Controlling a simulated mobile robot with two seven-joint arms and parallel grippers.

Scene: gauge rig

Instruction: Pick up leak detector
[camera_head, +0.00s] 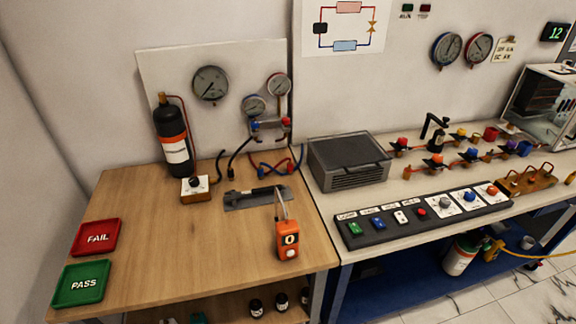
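The leak detector (287,240) is an orange handheld unit with a dark display and a thin grey probe that bends up from its top. It stands near the front right of the wooden table (190,255). Nothing is touching it from above. Neither of my grippers shows in the head view.
A grey tool plate (258,197) lies just behind the detector. A black cylinder (172,138) and a knob box (195,188) stand further back. Red FAIL (97,253) and green PASS (104,283) trays lie at the left. A control strip (425,214) is on the right bench. The table's middle is clear.

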